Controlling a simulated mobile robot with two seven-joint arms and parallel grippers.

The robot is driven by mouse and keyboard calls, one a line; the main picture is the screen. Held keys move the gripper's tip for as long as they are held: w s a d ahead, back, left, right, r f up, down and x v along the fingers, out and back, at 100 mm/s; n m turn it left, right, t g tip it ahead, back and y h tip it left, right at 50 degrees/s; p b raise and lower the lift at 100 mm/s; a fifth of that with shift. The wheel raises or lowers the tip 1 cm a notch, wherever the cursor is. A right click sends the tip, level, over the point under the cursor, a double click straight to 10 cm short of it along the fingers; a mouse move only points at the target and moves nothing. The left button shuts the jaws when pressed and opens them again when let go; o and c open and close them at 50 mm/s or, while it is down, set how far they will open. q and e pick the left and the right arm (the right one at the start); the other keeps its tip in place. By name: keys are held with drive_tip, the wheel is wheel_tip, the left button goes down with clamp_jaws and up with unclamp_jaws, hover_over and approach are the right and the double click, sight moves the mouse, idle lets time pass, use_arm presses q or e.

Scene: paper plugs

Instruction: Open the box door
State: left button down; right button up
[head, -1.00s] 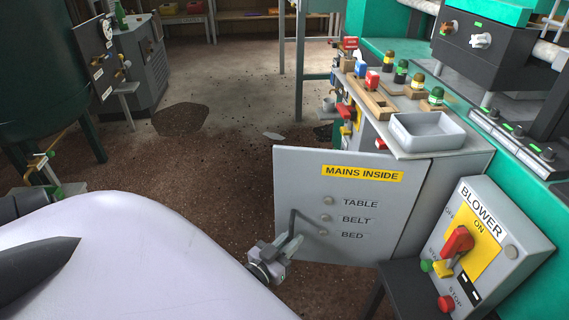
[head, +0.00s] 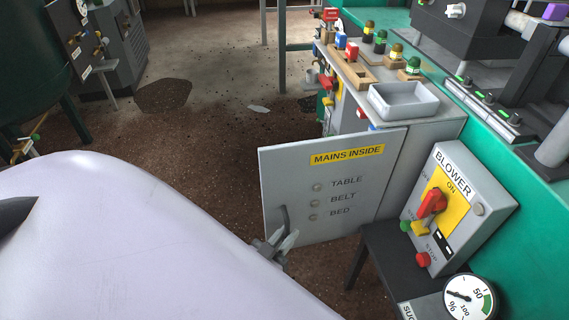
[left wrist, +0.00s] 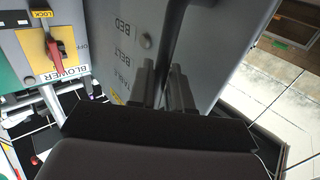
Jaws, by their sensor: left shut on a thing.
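The box door (head: 300,185) is a grey panel with a yellow "MAINS INSIDE" label and the words TABLE, BELT and BED. It stands swung out from the front of the grey box (head: 425,142), its free edge to the left. A dark bar handle (head: 284,220) is near its lower left; it also shows in the left wrist view (left wrist: 174,40). My left gripper (head: 284,240) is at the handle's lower part. In the left wrist view its fingers (left wrist: 163,88) are shut on the handle, close to the door face. My right gripper is not in view.
The blower panel (head: 460,205) with a red switch is right of the door, above a dark stand (head: 385,255). A round gauge (head: 468,298) is at lower right. A grey tray (head: 403,100) sits on the box. The floor (head: 200,140) left of the door is clear.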

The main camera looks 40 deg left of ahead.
use_arm(q)
drive_tip(key=shift+w+d+r, duration=0.1)
drive_tip(key=shift+w+d, duration=0.15)
drive_tip(key=shift+d, duration=0.15)
drive_tip(key=c, duration=1.2)
unclamp_jaws()
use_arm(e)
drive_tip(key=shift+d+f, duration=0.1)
use_arm(q)
drive_tip(key=shift+a, duration=0.1)
drive_tip(key=shift+s, duration=0.2)
drive_tip(key=shift+s+d+p, duration=0.15)
drive_tip(key=shift+s+p, duration=0.15)
drive_tip(key=shift+s, duration=1.4)
drive_tip(key=shift+s+d+p, duration=0.1)
drive_tip(key=shift+s+p, duration=0.15)
drive_tip(key=shift+s, duration=1.4)
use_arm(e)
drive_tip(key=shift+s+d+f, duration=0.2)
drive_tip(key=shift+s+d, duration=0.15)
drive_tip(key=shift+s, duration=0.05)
